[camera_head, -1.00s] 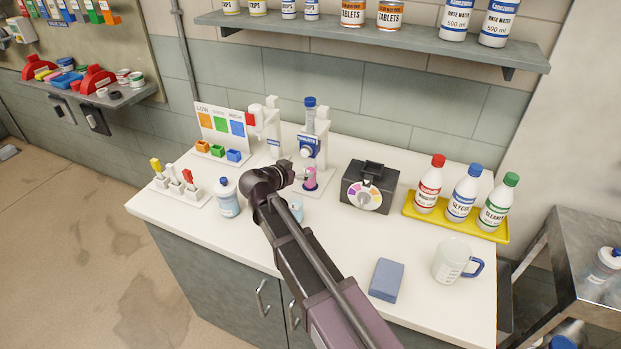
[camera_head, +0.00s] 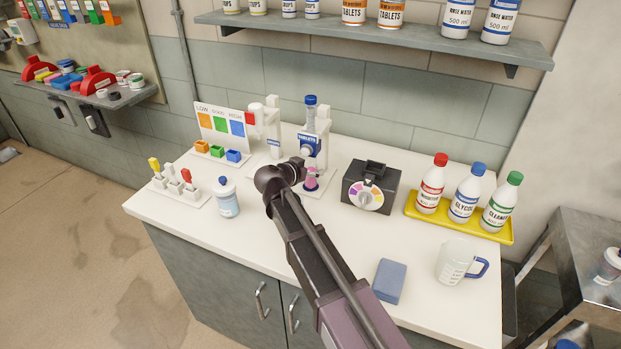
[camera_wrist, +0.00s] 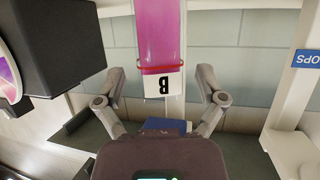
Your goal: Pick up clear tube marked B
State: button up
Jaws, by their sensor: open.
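The clear tube marked B (camera_wrist: 160,45) holds pink liquid and fills the top middle of the wrist view. Its white label (camera_wrist: 161,86) with the B appears upside down, below a red band. My gripper (camera_wrist: 161,75) is open, with one finger on each side of the tube and visible gaps between. My fingers are hidden there.
A black box with a coloured dial (camera_head: 370,187) stands close right of the tube. A small bottle (camera_head: 227,198) is to the left. A yellow tray (camera_head: 459,221) of bottles, a measuring jug (camera_head: 455,262) and a blue block (camera_head: 389,281) occupy the right side.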

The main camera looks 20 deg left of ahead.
dwell(0.3)
grip_shut()
jog(key=shift+w+d+r, duration=0.1)
jog(key=shift+r, duration=0.05)
dwell(0.3)
